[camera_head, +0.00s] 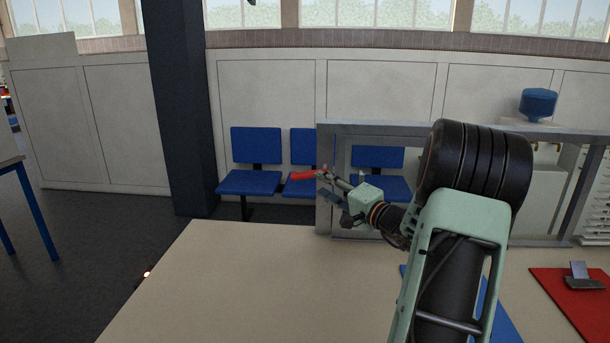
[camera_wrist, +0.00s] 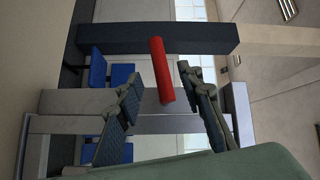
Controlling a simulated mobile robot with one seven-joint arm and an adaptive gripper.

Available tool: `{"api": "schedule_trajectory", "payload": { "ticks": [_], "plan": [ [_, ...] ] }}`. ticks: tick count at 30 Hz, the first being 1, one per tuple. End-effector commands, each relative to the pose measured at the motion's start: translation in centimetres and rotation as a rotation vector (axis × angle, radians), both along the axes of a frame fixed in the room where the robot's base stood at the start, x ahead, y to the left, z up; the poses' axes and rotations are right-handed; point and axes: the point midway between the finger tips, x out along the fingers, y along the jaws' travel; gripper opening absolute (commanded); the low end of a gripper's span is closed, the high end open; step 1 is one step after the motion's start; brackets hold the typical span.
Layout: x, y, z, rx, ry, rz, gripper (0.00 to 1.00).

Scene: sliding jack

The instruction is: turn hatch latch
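A red cylindrical handle (camera_head: 304,175), which looks like the latch handle, shows at the left upright of a grey metal frame (camera_head: 327,138). In the wrist view the red handle (camera_wrist: 160,68) appears between my two fingers, with space on both sides. My gripper (camera_head: 328,184) is open at the handle's right end in the head view. Its fingers (camera_wrist: 159,76) are spread wide in the wrist view and show no clear contact with the handle. I cannot tell how deep the handle lies between them. The handle's mount is hard to make out.
A beige table (camera_head: 250,275) lies in front, its left part bare. A blue mat (camera_head: 497,318) and a red mat (camera_head: 567,300) with a small dark device (camera_head: 583,277) lie at right. Blue chairs (camera_head: 255,147) and a dark pillar (camera_head: 180,110) stand behind. A blue container (camera_head: 538,103) stands back right.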

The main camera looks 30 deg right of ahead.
Motion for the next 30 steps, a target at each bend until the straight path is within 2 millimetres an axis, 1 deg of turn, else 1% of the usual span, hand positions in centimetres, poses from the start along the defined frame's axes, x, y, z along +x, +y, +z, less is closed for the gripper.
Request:
{"api": "schedule_trajectory", "payload": {
  "ticks": [1,6,12,18,25,26,30],
  "plan": [
    [1.1,0.3,0.2,0.002,0.0,0.004,0.34],
    [4.4,0.7,0.3,0.002,0.001,0.004,0.34],
    [7.3,1.0,0.3,0.001,0.001,0.003,0.34],
    [8.5,1.1,0.2,0.001,0.002,0.002,0.34],
    [8.5,1.2,0.2,0.0,0.001,0.002,0.34],
    [8.5,1.2,0.2,0.0,0.001,0.002,0.33],
    [8.5,1.2,0.2,0.0,0.001,0.002,0.18]
  ]
}}
